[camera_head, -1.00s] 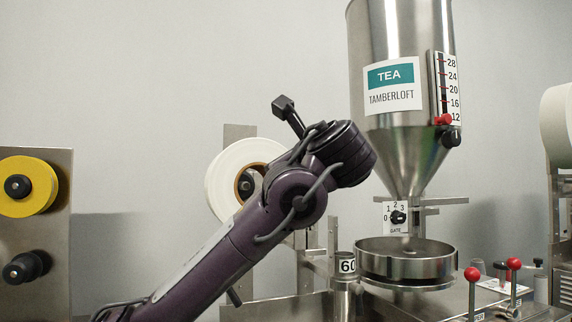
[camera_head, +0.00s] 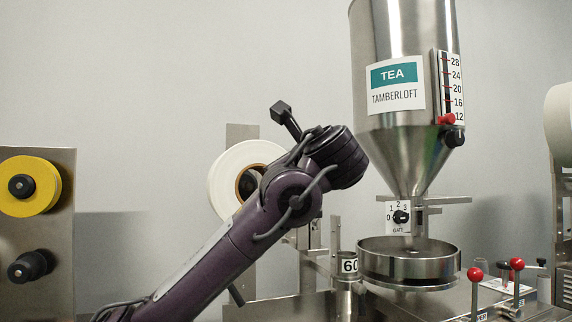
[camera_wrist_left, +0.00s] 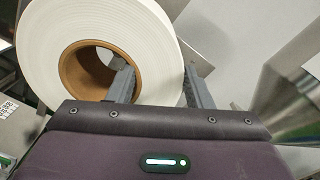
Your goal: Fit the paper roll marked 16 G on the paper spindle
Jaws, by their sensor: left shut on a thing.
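A white paper roll (camera_head: 226,170) with a brown core shows in the head view, partly hidden behind my left arm. In the left wrist view the paper roll (camera_wrist_left: 50,45) fills the upper left. My left gripper (camera_wrist_left: 160,87) is shut on the roll's paper wall, with one finger at the core opening and the other outside the rim. In the head view my left wrist hides these fingers. A dark shape shows inside the core, but I cannot tell whether it is the spindle. No 16 G mark is readable. My right gripper is not in view.
A steel upright (camera_head: 242,132) stands behind the roll. The tea hopper (camera_head: 405,130) and round steel pan (camera_head: 408,260) stand to the right of my wrist. A yellow roll (camera_head: 42,187) hangs on a panel at the left. Red-knobbed levers (camera_head: 475,275) stand at the lower right.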

